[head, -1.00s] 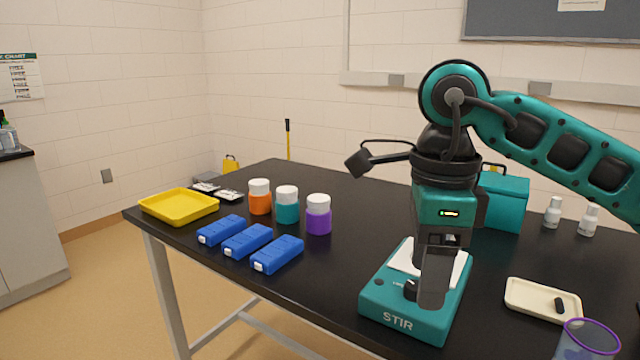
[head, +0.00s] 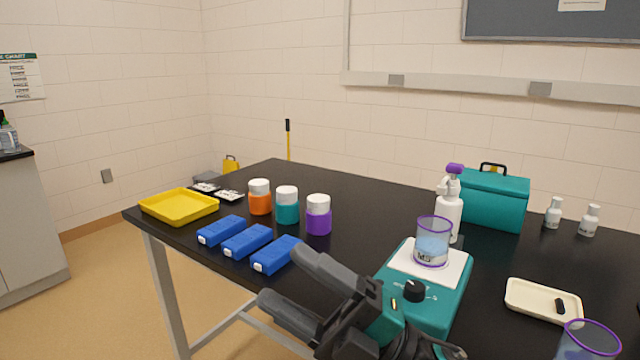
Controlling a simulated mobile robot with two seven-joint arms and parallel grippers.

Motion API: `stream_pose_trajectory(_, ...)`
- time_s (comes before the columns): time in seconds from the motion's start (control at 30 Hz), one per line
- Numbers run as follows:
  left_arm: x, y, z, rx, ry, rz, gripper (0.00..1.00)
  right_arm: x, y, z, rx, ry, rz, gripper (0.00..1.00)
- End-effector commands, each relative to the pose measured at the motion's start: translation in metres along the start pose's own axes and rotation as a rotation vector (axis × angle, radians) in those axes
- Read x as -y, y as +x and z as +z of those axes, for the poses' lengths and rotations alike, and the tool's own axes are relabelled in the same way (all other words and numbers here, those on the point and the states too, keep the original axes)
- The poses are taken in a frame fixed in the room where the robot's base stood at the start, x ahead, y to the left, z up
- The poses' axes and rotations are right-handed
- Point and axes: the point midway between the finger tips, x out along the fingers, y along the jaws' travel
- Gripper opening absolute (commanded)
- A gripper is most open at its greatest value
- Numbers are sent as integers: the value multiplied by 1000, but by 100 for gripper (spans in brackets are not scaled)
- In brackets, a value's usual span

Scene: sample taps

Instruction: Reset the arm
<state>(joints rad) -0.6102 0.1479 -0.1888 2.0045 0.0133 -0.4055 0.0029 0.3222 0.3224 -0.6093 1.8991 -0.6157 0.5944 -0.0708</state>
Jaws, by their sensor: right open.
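My right gripper (head: 292,283) is low at the front of the table, left of the stirrer, with its two dark fingers apart and nothing between them. It covers the front left part of the teal stirrer (head: 432,310), whose dark knob shows. A beaker with a purple rim (head: 433,243) stands upright on the stirrer's white plate, holding some clear bluish liquid. The gripper is apart from the beaker. My left gripper is not in the head view.
Three blue cases (head: 247,241) lie near the left front edge, with orange, teal and purple jars (head: 318,216) behind them. A yellow tray (head: 179,206), a spray bottle (head: 449,211), a teal box (head: 493,200), a cream tray (head: 530,299) and another beaker (head: 588,343) also stand on the table.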

Motion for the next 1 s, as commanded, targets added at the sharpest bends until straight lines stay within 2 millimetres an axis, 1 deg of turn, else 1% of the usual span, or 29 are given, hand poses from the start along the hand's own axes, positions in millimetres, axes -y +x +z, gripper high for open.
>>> stream_pose_trajectory(0.03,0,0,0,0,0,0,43,7,-18,15,134,94,40,65)
stream_pose_trajectory(0.07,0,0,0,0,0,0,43,11,-28,25,213,146,61,65)
stream_pose_trajectory(0.1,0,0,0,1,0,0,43,18,-45,37,318,215,87,65)
stream_pose_trajectory(0.17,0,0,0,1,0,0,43,32,-74,52,475,319,119,65)
stream_pose_trajectory(0.2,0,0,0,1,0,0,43,42,-95,60,581,389,138,65)
stream_pose_trajectory(0.27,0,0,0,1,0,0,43,62,-130,69,739,494,161,65)
stream_pose_trajectory(0.3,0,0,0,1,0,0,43,76,-155,71,845,565,174,65)
stream_pose_trajectory(0.33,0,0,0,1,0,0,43,87,-174,71,923,618,182,65)
stream_pose_trajectory(0.37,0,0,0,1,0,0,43,98,-193,69,998,669,188,65)
stream_pose_trajectory(0.4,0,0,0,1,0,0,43,112,-217,65,1093,732,195,65)
stream_pose_trajectory(0.47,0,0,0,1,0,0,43,132,-250,55,1222,819,202,65)
stream_pose_trajectory(0.5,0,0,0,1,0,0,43,144,-270,47,1300,872,204,65)
stream_pose_trajectory(0.57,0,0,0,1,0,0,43,161,-299,32,1411,949,206,65)
stream_pose_trajectory(0.6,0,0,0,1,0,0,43,172,-317,20,1483,998,206,65)
stream_pose_trajectory(0.67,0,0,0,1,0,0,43,186,-342,0,1586,1069,205,65)
stream_pose_trajectory(0.7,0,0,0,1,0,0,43,195,-357,-14,1650,1115,204,65)
stream_pose_trajectory(0.73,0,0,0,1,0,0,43,201,-368,-24,1697,1147,202,65)
stream_pose_trajectory(0.77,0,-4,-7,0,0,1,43,197,-370,-29,1719,1161,204,65)
stream_pose_trajectory(0.8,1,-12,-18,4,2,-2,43,184,-362,-27,1708,1145,206,65)
stream_pose_trajectory(0.9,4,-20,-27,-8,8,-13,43,174,-361,-29,1714,1131,206,65)
stream_pose_trajectory(1.0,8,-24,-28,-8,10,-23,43,168,-362,-31,1720,1122,206,65)
